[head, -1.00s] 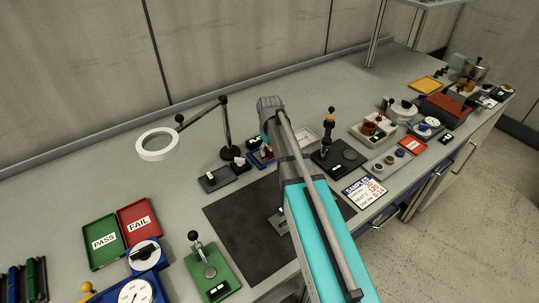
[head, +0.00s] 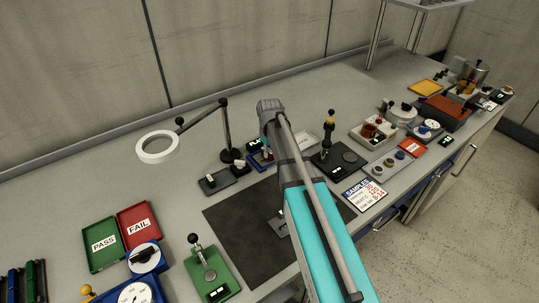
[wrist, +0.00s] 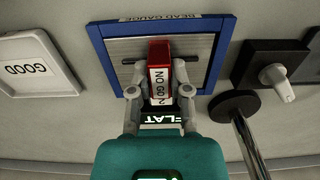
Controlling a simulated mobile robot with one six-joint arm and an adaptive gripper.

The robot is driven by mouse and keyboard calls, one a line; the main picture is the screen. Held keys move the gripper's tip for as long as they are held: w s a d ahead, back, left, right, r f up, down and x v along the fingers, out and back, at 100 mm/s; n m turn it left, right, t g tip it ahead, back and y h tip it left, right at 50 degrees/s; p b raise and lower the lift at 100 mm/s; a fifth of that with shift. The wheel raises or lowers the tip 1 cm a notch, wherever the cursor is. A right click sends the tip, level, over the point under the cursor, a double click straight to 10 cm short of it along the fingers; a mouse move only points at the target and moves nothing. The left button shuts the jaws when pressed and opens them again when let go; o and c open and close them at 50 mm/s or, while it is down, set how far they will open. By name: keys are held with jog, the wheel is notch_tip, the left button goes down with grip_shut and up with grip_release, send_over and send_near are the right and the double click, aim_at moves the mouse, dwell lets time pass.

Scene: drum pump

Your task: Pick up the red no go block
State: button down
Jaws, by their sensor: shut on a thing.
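The red no go block (wrist: 160,52) stands between the fingers of my gripper (wrist: 160,88) in the wrist view, its white "NO GO" label facing the camera. Both fingers are shut on its sides. It is over the metal plate of the blue-framed bead gauge (wrist: 101,45); I cannot tell whether it touches the plate. In the head view my arm hides the block and my gripper, and only part of the bead gauge (head: 258,160) shows beside the arm.
A white "GOOD" plate (wrist: 40,66) lies left of the gauge. A dark block with a grey knob (wrist: 270,76) and a round black base with a metal post (wrist: 234,106) stand close on the right. A dark mat (head: 240,225) is mostly bare.

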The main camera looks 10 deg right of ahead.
jog(key=shift+r, duration=0.15)
notch_tip(320, 180, up, 2)
jog(key=p, duration=0.2)
jog(key=shift+r+p, duration=0.25)
jog(key=shift+p, duration=0.1)
jog(key=s+r+p, duration=1)
jog(key=s, duration=0.4)
jog(key=shift+r, duration=0.15)
dwell(0.5)
jog(key=shift+r+p, duration=1.5)
jog(key=shift+p, duration=0.15)
